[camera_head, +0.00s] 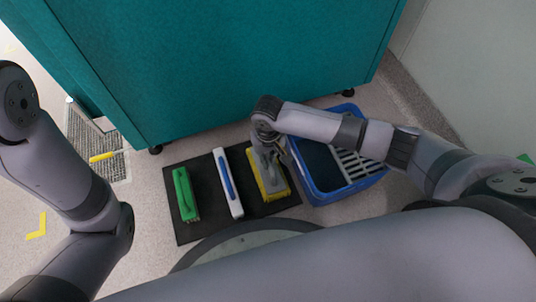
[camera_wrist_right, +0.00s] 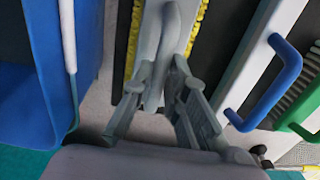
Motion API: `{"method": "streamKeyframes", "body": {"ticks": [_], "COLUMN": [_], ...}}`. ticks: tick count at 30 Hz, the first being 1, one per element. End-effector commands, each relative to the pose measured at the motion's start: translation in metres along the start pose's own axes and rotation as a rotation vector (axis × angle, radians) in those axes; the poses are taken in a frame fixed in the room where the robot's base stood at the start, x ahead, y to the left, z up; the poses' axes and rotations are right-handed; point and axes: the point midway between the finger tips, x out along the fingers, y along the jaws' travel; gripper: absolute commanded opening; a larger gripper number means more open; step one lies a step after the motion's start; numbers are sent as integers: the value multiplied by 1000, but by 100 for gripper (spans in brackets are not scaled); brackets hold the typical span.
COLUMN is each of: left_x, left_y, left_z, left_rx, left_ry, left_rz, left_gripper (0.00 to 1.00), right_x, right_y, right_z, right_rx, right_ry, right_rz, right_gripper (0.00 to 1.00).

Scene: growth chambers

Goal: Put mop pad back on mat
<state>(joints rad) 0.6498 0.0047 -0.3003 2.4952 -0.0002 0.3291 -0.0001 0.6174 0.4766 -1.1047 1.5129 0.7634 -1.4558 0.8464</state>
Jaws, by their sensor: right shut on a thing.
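The mop pad (camera_head: 278,188), grey with a yellow fringe and a raised grey handle, is at the right end of the dark mat (camera_head: 207,188). It lies flat over the mat as far as I can tell; whether it fully touches is unclear. My right gripper (camera_head: 268,157) is over it. In the right wrist view the right gripper (camera_wrist_right: 158,82) is shut on the grey handle of the mop pad (camera_wrist_right: 167,32), with a finger on each side. My left arm shows at the left, but its gripper is out of view.
A green-handled brush (camera_head: 185,194) and a white tool with a blue handle (camera_head: 228,183) lie on the mat to the left. A blue bucket (camera_head: 345,192) with a grey wringer grate stands close on the right. A teal cabinet (camera_head: 220,70) rises behind.

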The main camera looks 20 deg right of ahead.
Motion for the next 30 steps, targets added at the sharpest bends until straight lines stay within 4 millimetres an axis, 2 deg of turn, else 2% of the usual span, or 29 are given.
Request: {"method": "streamKeyframes", "body": {"ticks": [5, 6, 16, 26, 30], "left_x": [0, 0, 0, 0, 0], "left_y": [0, 0, 0, -1, 0], "left_z": [0, 0, 0, 0, 0], "left_rx": [0, 0, -1, 1, 1], "left_ry": [0, 0, -1, -1, -1], "left_rz": [0, 0, 0, -1, -1], "left_gripper": [40, 40, 40, 40, 40], "right_x": [0, 0, 0, -1, -15], "right_y": [0, 0, 0, 0, -1], "right_z": [0, 0, 0, 0, -1], "right_rx": [0, 0, 0, 0, -1], "right_ry": [1, 1, 1, 0, 2], "right_rz": [-1, -1, -1, -1, -2], "right_gripper": [0, 14, 36, 37, 37]}}
